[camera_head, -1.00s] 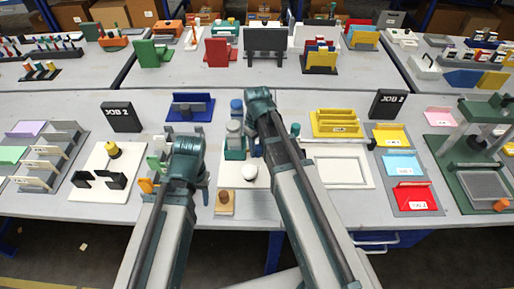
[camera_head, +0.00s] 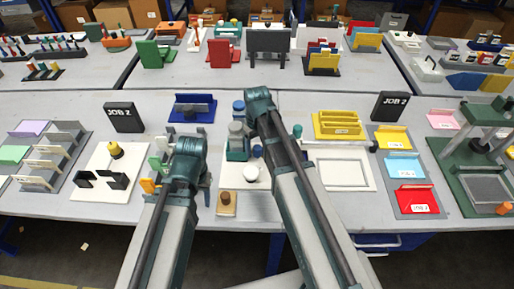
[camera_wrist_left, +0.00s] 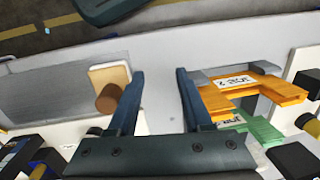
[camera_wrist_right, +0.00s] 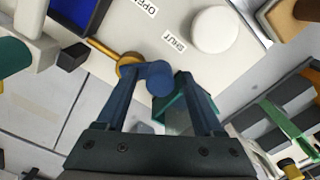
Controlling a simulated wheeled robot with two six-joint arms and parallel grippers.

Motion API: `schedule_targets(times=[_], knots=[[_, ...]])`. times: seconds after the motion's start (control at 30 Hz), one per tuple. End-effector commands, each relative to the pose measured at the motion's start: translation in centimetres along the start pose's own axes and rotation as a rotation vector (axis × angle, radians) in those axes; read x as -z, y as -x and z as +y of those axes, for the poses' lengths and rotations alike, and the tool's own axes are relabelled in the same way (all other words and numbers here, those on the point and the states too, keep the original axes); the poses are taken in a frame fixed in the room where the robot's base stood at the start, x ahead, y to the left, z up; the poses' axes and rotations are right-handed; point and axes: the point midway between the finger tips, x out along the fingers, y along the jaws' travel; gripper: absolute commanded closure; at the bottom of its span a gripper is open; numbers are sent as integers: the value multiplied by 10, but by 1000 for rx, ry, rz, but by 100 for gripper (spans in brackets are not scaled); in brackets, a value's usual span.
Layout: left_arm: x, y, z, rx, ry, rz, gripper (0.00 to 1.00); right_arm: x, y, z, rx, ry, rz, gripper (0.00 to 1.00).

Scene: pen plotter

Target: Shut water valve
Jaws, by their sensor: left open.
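The water valve shows in the right wrist view as a blue lever with a round knob (camera_wrist_right: 160,78) and a brass base (camera_wrist_right: 128,63). It is on a white board (camera_wrist_right: 125,22) beside printed OPEN and SHUT labels (camera_wrist_right: 174,42); the knob is near the SHUT label. My right gripper (camera_wrist_right: 157,92) is open, with the lever's knob seen between its fingertips; I cannot tell if they touch. In the head view the right arm hides much of the valve. My left gripper (camera_wrist_left: 158,78) is open and empty above the table's front edge.
A white round button (camera_wrist_right: 214,30) is near the SHUT label. A teal block (camera_wrist_right: 178,112) is beside the right finger. In the left wrist view, a brown knob on a tan plate (camera_wrist_left: 108,76) and an orange holder (camera_wrist_left: 270,88) flank the left gripper.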

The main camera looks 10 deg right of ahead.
Motion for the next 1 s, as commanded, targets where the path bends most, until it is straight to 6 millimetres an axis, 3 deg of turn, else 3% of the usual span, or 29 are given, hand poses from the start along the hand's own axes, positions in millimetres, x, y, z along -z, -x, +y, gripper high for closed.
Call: schedule_targets(times=[0.47,0.67,1.0], knots=[[0,8,-1,0,0,0,50,0,8,0,0,1,0,31],[-2,29,-3,0,0,0,50,0,29,0,0,1,0,31],[-5,81,-8,0,0,0,50,0,81,0,0,1,0,31]])
